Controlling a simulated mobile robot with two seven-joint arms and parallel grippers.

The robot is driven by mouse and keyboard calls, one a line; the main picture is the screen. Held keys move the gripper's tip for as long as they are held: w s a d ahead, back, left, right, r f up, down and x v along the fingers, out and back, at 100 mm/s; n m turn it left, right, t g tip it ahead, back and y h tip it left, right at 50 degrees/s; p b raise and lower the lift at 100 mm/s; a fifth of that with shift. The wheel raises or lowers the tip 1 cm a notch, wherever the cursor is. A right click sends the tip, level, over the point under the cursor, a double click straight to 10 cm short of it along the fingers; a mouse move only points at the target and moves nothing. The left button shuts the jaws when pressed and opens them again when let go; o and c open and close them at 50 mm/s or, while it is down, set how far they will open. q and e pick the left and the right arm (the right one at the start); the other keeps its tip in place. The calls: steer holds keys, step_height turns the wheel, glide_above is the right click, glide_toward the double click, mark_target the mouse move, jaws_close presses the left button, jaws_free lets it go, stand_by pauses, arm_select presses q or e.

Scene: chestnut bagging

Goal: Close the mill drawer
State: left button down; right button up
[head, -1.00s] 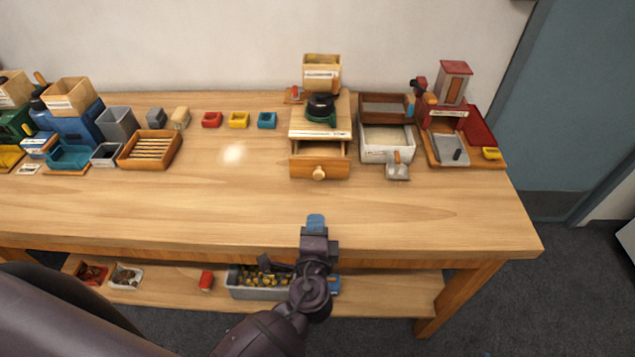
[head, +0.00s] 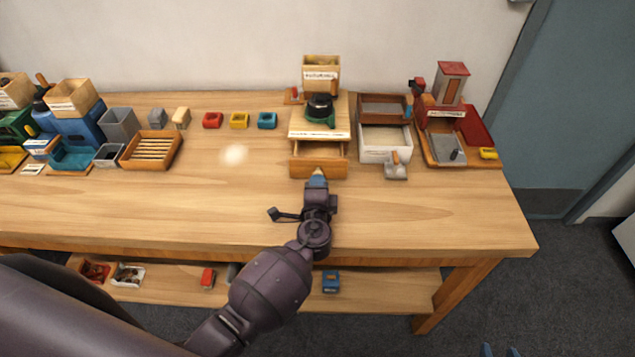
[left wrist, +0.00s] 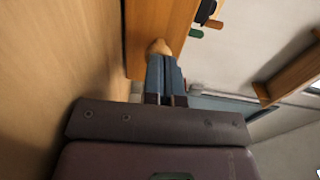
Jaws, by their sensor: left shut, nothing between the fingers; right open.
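The wooden mill (head: 320,122) stands at the back of the table, with a hopper on top and a black and green part in the middle. Its drawer (head: 300,168) sticks out toward me, partly open. My left gripper (head: 318,181) is shut and empty, its blue fingertips at the middle of the drawer front. In the left wrist view, the fingertips (left wrist: 165,72) are against or just short of the round drawer knob (left wrist: 159,46); contact is hard to tell. In the head view they largely hide the knob. My right gripper (head: 499,351) shows only its parted blue tips at the bottom edge.
A white-framed tray (head: 386,157) with a metal scoop (head: 396,170) stands right of the mill, beside a red machine (head: 447,112). The table in front is clear.

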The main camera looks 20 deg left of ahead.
mark_target(318, 170)
steer(key=shift+s, duration=0.1)
arm_select(q)
steer(key=shift+w, duration=0.25)
steer(key=b+x, duration=0.1)
steer(key=x, duration=0.2)
steer(key=shift+w+a+b, duration=0.1)
steer(key=shift+w+b, duration=0.05)
steer(key=shift+b, duration=0.25)
steer(key=shift+w+a, duration=0.15)
steer(key=shift+w, duration=0.3)
steer(key=shift+r, duration=0.1)
arm_select(e)
step_height(318, 170, down, 2)
steer(key=shift+s+f, duration=0.15)
steer(key=shift+w, duration=0.2)
arm_select(q)
steer(key=shift+s, duration=0.1)
arm_select(e)
steer(key=shift+s, duration=0.1)
